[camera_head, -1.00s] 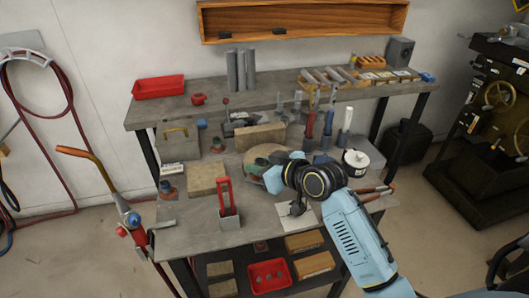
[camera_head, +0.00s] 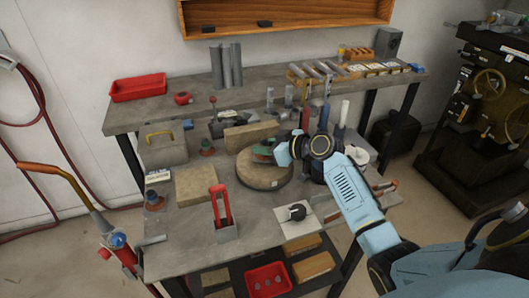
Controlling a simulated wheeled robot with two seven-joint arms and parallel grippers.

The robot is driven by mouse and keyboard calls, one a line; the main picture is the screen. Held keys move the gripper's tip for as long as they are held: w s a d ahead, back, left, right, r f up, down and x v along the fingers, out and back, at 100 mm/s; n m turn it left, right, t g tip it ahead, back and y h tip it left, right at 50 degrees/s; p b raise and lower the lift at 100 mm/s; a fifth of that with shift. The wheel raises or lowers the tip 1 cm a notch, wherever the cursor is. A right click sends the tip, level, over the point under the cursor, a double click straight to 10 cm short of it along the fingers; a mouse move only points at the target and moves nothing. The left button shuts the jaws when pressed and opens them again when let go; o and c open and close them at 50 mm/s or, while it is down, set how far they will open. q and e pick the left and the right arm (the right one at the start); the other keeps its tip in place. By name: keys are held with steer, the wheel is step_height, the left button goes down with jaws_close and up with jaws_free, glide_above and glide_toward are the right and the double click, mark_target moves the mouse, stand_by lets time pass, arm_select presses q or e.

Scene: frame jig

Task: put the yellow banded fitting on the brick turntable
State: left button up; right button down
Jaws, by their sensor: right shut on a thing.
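The brick turntable (camera_head: 264,176) is a round brown disc on the bench's lower top, right of its middle. My right gripper (camera_head: 274,153) is over its far right part, shut on a small green piece (camera_head: 261,155), taken to be the fitting. The gripper hides part of this piece, and I cannot make out a yellow band on it. I cannot tell whether it touches the disc. My left gripper is not in view.
A dark round part (camera_head: 297,212) lies on a white sheet in front of the turntable. A brown block (camera_head: 196,186) and a red-handled stand (camera_head: 221,215) are to the left. Upright tools (camera_head: 326,120) stand close behind my right arm.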

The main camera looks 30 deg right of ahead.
steer(key=shift+f, duration=0.85)
steer(key=c, duration=1.2)
jaws_free()
steer(key=shift+o, duration=0.2)
steer(key=shift+r, duration=0.1)
steer(key=v, duration=1.2)
